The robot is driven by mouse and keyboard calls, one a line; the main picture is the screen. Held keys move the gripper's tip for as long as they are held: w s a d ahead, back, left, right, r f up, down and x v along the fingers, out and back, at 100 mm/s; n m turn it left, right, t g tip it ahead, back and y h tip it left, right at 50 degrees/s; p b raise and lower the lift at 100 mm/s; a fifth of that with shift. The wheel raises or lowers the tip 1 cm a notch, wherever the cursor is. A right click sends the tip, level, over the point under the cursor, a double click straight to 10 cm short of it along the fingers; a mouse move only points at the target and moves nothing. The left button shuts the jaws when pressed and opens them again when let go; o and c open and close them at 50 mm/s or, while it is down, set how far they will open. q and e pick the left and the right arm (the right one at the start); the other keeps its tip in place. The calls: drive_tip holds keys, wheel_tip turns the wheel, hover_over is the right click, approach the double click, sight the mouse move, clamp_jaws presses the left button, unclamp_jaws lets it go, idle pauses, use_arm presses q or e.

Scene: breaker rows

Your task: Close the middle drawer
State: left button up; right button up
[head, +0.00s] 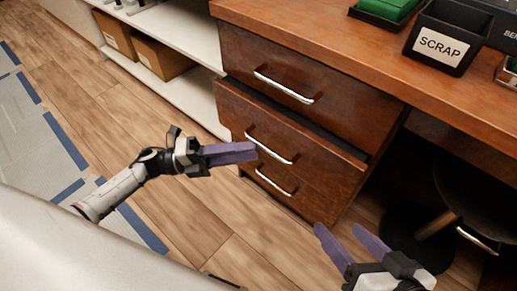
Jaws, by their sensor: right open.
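The brown wooden drawer unit has three stacked drawers with silver bar handles. The middle drawer (318,157) sticks out a little, with a dark gap along its top edge; its handle (270,150) faces me. The top drawer (265,58) and bottom drawer (300,200) look flush. My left gripper (256,152) has purple fingers pointing right, with their tips by the middle handle in the picture. I cannot tell whether they touch it, or how far apart the fingers are. My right gripper (337,228) is open and empty, low in front of the unit's right side.
A black SCRAP bin (445,40) and a green item (386,8) in a dark tray stand on the wooden desktop (330,35). A stool (480,205) is under the desk at right. White shelves (195,90) with cardboard boxes (162,58) are at left. The floor before the drawers is clear.

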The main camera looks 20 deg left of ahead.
use_arm(q)
drive_tip(key=shift+x, duration=1.95)
clamp_jaws()
